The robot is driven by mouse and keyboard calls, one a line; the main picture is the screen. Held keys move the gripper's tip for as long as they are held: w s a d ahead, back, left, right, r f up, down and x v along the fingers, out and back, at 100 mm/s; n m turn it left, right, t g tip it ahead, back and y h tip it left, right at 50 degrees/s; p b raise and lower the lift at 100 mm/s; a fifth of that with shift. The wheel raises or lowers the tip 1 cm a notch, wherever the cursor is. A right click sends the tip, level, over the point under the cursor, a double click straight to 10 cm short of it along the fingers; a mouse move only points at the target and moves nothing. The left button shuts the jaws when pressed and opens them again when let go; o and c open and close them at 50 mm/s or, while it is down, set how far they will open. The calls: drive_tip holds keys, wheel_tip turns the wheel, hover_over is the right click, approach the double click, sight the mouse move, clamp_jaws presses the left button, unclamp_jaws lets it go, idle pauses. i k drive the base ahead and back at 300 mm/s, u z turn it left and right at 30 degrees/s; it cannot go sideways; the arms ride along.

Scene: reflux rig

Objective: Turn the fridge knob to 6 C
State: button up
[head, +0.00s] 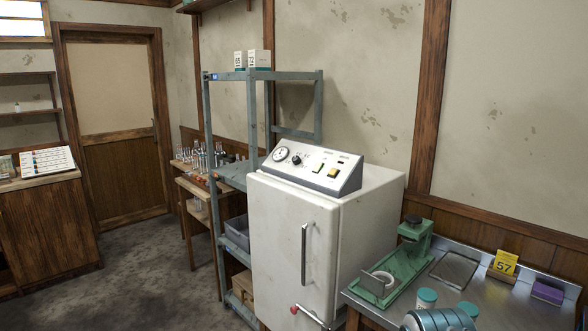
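The white fridge (275,225) stands right of centre, its door shut, with a dark vertical handle (304,253). A sloped control panel (312,170) sits on its top. The panel carries a round white dial gauge (280,154) with a black rim and a small dark knob (297,159) just right of it. The knob's pointer and any temperature reading are too small to read. Two small yellowish switches (324,170) sit further right on the panel.
A grey metal shelf rack (213,130) stands left of the fridge. A metal-topped bench (470,290) at right holds a green stand (405,262), a yellow "57" card (505,263) and a purple block (547,291). Floor (150,270) at left is clear.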

sight(296, 159)
drive_tip(key=z, duration=0.4)
drive_tip(key=k, duration=0.2)
drive_tip(key=u, duration=1.5)
drive_tip(key=i, duration=1.7)
drive_tip(key=z, duration=0.8)
